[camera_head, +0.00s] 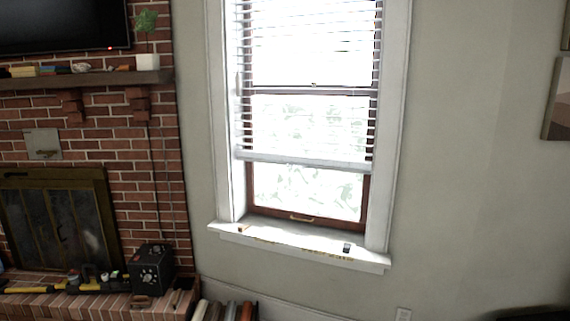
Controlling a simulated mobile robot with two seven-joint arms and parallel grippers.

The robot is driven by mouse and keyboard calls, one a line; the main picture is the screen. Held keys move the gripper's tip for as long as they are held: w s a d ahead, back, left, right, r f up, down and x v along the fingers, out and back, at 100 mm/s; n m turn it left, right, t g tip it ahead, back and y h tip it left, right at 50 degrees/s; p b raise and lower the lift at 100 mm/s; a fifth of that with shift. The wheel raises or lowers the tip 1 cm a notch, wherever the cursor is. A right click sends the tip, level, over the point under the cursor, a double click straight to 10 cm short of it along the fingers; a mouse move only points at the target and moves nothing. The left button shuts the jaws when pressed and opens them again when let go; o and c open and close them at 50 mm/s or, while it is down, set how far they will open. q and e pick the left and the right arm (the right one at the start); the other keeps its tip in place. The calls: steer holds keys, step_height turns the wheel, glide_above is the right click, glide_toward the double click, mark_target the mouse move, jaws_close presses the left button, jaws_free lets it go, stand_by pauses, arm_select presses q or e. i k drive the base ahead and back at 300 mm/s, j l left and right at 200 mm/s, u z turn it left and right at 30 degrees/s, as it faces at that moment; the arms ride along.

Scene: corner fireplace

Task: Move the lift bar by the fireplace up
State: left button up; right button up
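A window stands to the right of the brick fireplace (55,218). Its white slatted blind (308,120) hangs most of the way down and ends in a thick white bottom bar (305,162). The bar slopes down slightly to the right, and a strip of bare glass shows below it. A small brass lift handle (301,217) sits on the window's dark lower frame rail, just above the sill. Neither of my grippers shows in the head view, and nothing touches the bar or handle.
The white sill (300,238) holds a small dark object (346,248). A black box (152,268) and tools lie on the brick hearth (90,304). Books (225,311) stand on the floor below the window. A mantel shelf (85,79) juts out at left.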

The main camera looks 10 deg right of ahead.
mark_target(329, 167)
steer(key=i+l+u, duration=0.2)
steer(key=i+l, duration=0.15)
steer(key=i, duration=0.3)
steer(key=i+l+u, duration=0.2)
steer(key=i+l, duration=0.3)
steer(key=i, duration=0.15)
